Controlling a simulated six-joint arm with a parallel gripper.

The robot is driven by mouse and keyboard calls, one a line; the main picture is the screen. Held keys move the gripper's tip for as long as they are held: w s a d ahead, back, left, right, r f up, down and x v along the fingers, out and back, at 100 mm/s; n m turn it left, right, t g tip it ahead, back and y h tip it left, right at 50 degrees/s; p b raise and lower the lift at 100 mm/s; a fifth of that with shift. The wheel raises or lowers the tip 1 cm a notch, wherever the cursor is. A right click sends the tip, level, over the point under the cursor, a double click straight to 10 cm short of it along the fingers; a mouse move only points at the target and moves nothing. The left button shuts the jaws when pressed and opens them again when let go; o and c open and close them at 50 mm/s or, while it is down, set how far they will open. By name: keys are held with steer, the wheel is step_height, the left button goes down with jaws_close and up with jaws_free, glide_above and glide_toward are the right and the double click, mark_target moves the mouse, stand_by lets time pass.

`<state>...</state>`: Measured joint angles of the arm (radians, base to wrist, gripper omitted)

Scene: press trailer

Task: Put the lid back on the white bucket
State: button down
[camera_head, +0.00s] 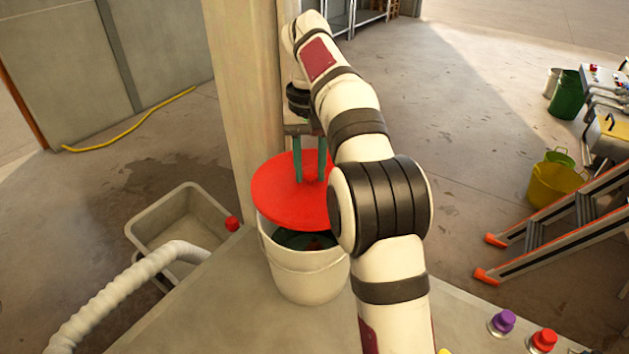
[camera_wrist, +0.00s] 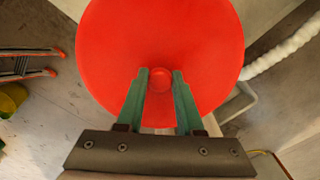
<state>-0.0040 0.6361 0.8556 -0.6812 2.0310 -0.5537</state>
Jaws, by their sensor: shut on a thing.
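The white bucket (camera_head: 308,275) stands on the grey surface, partly hidden by my arm. Its opening shows at the front, with something dark inside. The red lid (camera_head: 283,201) is above the bucket's mouth, tilted, with its far side over the rim and a gap at the front. My gripper (camera_head: 310,178) has its two green fingers on the lid's round centre knob. In the wrist view the red lid (camera_wrist: 120,45) fills the upper middle. There my gripper (camera_wrist: 161,75) is shut on the knob between its fingertips. Whether the lid touches the rim is unclear.
A pillar (camera_head: 240,95) rises right behind the bucket. A grey basin (camera_head: 180,217) and a white corrugated hose (camera_head: 120,290) lie to the left. Purple and red knobs (camera_head: 503,322) stand at the front right. An orange-railed ladder (camera_head: 560,220) is farther right.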

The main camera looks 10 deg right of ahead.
steer(key=shift+w, duration=0.35)
steer(key=shift+f, duration=3.2)
steer(key=shift+f, duration=0.15)
jaws_free()
steer(key=shift+r, duration=3.55)
